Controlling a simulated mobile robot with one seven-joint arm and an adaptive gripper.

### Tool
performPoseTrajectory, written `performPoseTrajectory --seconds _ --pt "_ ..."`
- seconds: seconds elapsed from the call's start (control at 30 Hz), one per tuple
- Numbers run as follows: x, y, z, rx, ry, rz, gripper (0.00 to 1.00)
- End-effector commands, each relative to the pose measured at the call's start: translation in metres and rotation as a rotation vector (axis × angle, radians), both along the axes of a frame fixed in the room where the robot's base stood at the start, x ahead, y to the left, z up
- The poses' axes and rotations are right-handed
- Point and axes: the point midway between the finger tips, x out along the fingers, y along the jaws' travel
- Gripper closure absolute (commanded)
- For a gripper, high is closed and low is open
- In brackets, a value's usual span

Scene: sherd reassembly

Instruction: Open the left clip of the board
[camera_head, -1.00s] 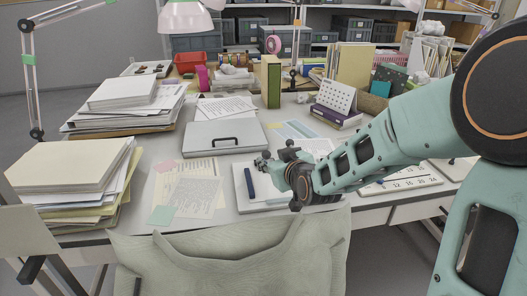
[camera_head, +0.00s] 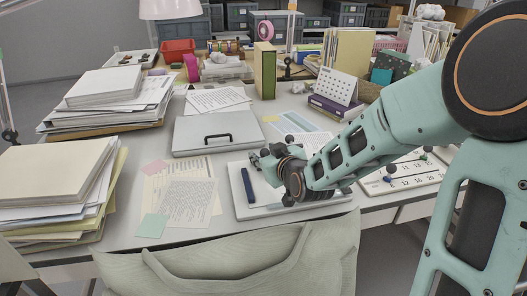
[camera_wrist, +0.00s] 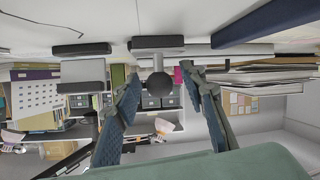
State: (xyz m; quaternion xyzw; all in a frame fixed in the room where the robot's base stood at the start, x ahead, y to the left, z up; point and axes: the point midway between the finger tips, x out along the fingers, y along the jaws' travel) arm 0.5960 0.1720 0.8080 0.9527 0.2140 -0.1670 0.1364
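A white board (camera_head: 243,206) lies near the desk's front edge, with a dark blue bar (camera_head: 248,185) on its left part. My gripper (camera_head: 262,158) is low over the board and hides much of it. In the wrist view, which is upside down, the white surface is at the top with a dark-padded clip (camera_wrist: 157,42). A round grey knob (camera_wrist: 158,83) on the clip shows between the fingertips of my gripper (camera_wrist: 161,77). The fingers are apart, and I see no clear contact with the knob. The blue bar (camera_wrist: 268,24) is at the upper right.
Paper stacks (camera_head: 60,180) fill the desk's left side. A grey case (camera_head: 217,132) lies behind the board, loose sheets (camera_head: 185,200) to its left. A numbered white panel (camera_head: 410,175) is to the right. A chair back (camera_head: 230,260) stands in front.

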Motion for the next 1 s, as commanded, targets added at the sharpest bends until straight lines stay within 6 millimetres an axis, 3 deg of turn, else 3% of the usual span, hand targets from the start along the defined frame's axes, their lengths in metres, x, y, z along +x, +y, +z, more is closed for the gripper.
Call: performPoseTrajectory --seconds 0.2,0.53,1.0 --pt "0.000 0.000 0.000 0.000 0.000 0.000 0.64" --pt "0.000 0.000 0.000 0.000 0.000 0.000 1.00" --pt "0.005 0.002 0.010 -0.028 0.094 0.001 1.00"
